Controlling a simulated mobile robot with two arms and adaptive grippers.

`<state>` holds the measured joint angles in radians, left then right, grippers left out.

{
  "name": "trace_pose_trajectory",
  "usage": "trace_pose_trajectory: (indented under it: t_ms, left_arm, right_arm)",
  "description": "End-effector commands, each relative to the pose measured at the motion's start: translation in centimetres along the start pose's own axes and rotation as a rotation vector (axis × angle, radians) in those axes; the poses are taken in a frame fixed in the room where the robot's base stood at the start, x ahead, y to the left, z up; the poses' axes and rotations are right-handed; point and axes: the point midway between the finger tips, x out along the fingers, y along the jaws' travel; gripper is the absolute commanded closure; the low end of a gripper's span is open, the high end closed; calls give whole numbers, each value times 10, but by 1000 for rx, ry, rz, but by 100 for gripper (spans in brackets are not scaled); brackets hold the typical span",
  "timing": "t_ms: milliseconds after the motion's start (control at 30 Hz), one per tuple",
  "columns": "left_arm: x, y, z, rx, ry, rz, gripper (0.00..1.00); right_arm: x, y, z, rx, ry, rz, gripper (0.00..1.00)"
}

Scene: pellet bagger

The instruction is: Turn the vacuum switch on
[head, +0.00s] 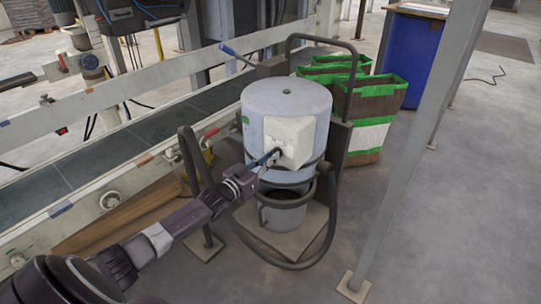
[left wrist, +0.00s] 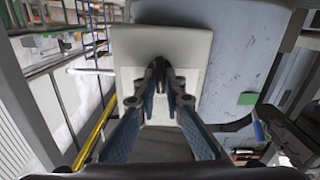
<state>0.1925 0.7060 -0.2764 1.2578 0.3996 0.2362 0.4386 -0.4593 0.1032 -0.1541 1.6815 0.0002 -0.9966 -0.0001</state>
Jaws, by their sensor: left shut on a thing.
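The vacuum (head: 283,98) is a grey drum standing upright on a stand, with a pale switch box (head: 290,135) on its front. The box also shows in the left wrist view (left wrist: 190,48), filling the middle. My left gripper (head: 272,158) reaches in from the left, its fingertips at the lower left part of the box face. In the left wrist view my left gripper (left wrist: 166,95) has its fingers close together on a small dark part, which I take as the vacuum switch; the fingertips mostly hide it. The switch's position cannot be told. My right gripper is out of view.
A black hose (head: 331,220) loops around the vacuum's right side. A conveyor (head: 110,148) runs along the left. Green-topped brown bags (head: 373,105) and a blue bin (head: 411,55) stand behind. A grey post (head: 415,145) rises at right, with open floor beyond it.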

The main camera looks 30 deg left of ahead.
Motion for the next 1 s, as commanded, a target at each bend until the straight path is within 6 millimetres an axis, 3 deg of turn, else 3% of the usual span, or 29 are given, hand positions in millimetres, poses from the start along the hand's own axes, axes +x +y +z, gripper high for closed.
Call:
trace_pose_trajectory:
  t_ms: [533,1000]
  left_arm:
    - [0,2,1,465,-3,0,100]
    - [-1,2,2,629,-3,1,100]
  right_arm:
    - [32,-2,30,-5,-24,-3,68]
    - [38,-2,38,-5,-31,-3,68]
